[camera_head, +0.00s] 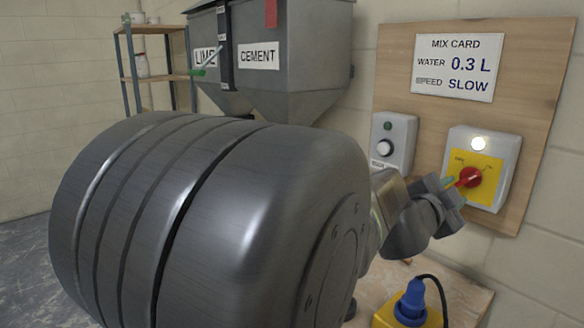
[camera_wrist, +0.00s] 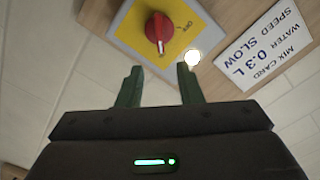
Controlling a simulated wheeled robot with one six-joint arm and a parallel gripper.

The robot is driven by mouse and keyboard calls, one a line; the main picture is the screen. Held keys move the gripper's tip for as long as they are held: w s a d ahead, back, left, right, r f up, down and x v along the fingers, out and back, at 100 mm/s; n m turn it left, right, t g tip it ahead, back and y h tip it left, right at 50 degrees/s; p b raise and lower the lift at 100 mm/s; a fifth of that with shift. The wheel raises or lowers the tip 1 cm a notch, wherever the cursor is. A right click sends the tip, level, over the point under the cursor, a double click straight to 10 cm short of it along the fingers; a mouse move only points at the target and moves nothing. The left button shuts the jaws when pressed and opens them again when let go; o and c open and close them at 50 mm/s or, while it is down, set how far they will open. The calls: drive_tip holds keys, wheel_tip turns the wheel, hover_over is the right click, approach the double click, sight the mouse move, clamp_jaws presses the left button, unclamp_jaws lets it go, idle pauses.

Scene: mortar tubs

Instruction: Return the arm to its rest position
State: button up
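My gripper (camera_head: 451,190) is in front of the yellow-faced switch box (camera_head: 489,167) on the wooden board, close to its red rotary knob (camera_head: 469,177). In the wrist view my gripper (camera_wrist: 160,80) is open, with two green fingers apart and nothing between them. The red knob (camera_wrist: 158,28) shows beyond the fingertips, apart from them. A lit white lamp (camera_head: 478,144) is on the box above the knob. My arm fills much of the head view and hides what lies behind it.
A wooden board (camera_head: 395,60) on the wall carries the mix card (camera_head: 457,65) and a second grey box (camera_head: 392,143). Grey hoppers (camera_head: 310,60) labelled lime and cement stand behind my arm. A blue plug (camera_head: 411,300) with a black cable sits low at the front right. A shelf (camera_head: 160,76) stands far left.

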sight(470, 177)
drive_tip(key=b+x, duration=0.1)
drive_tip(key=x, duration=0.9)
drive_tip(key=shift+s, duration=0.1)
drive_tip(key=shift+a, duration=0.15)
drive_tip(key=p+v, duration=0.2)
drive_tip(key=v, duration=1.2)
drive_tip(key=b+x, duration=0.1)
drive_tip(key=x, duration=1.3)
drive_tip(key=shift+d+b, duration=0.2)
drive_tip(key=shift+b, duration=0.2)
drive_tip(key=shift+a+r+n+p, duration=0.2)
drive_tip(key=shift+n+p, duration=0.1)
drive_tip(key=shift+n, duration=0.7)
drive_tip(key=shift+w+a+n, duration=0.1)
drive_tip(key=shift+n, duration=0.85)
drive_tip(key=shift+w+n, duration=0.15)
drive_tip(key=shift+n, duration=0.8)
